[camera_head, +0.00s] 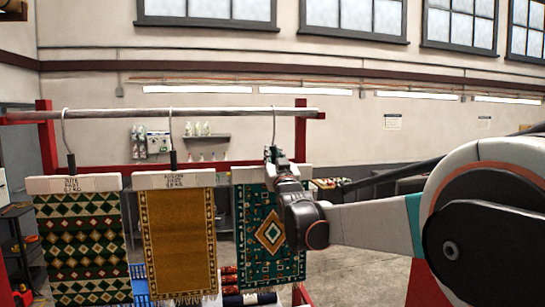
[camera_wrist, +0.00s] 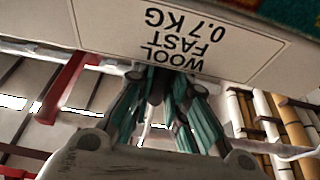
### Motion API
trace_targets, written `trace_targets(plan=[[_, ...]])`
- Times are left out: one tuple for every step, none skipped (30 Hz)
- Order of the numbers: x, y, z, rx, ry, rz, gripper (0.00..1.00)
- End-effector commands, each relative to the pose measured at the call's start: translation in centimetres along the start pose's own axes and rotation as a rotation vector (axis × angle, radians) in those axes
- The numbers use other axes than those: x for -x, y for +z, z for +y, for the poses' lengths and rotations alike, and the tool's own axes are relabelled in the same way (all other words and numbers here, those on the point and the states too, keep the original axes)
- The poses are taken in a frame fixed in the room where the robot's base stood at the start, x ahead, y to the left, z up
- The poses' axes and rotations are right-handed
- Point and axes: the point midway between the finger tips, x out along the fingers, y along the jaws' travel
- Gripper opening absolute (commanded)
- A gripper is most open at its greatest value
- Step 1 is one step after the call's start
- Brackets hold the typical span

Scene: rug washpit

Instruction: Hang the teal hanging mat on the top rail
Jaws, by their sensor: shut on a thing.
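The teal hanging mat (camera_head: 258,251), with a tan diamond in its middle, hangs upright below a white header bar (camera_head: 245,175). In the wrist view the bar's label (camera_wrist: 172,30) reads upside down "WOOL FAST 0.7 KG". My gripper (camera_head: 274,160) is shut on the hanger's dark stem, just above the bar; its fingers (camera_wrist: 158,88) hide much of the stem. The mat's metal hook (camera_head: 274,126) rises to the height of the top rail (camera_head: 225,114), near its right end. I cannot tell whether the hook rests on the rail.
A dark green patterned mat (camera_head: 82,252) and a gold mat (camera_head: 178,243) hang from the rail to the left. A red post (camera_head: 300,135) stands at the rail's right end. Wall shelves and bottles (camera_head: 197,129) are behind. Rolled rugs (camera_wrist: 268,117) show in the wrist view.

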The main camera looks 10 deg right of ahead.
Motion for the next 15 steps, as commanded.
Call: trace_targets(plan=[[-0.02, -0.07, 0.00, 0.000, 0.000, 0.001, 0.00], [-0.02, -0.07, 0.00, 0.000, 0.000, 0.001, 0.00], [-0.02, -0.08, 0.00, 0.000, 0.000, 0.001, 0.00], [-0.02, -0.08, 0.00, 0.000, 0.000, 0.001, 0.21], [-0.02, -0.08, 0.00, 0.000, 0.000, 0.001, 0.28], [-0.02, -0.08, 0.00, 0.000, 0.000, 0.001, 0.37], [-0.02, -0.07, 0.00, 0.000, 0.000, 0.001, 0.38], [-0.02, -0.07, 0.00, 0.000, 0.000, 0.001, 0.38], [-0.02, -0.07, 0.00, 0.000, 0.000, 0.001, 0.38], [-0.01, -0.06, 0.00, 0.000, 0.000, 0.000, 0.38], [-0.01, -0.06, 0.00, 0.000, 0.000, 0.000, 0.38], [-0.01, -0.06, 0.00, 0.000, 0.000, 0.000, 0.38], [-0.01, -0.06, 0.00, 0.000, 0.000, 0.000, 0.38], [-0.01, -0.05, 0.00, 0.000, 0.000, 0.000, 0.38], [-0.01, 0.00, 0.00, 0.000, 0.000, 0.000, 0.38]])
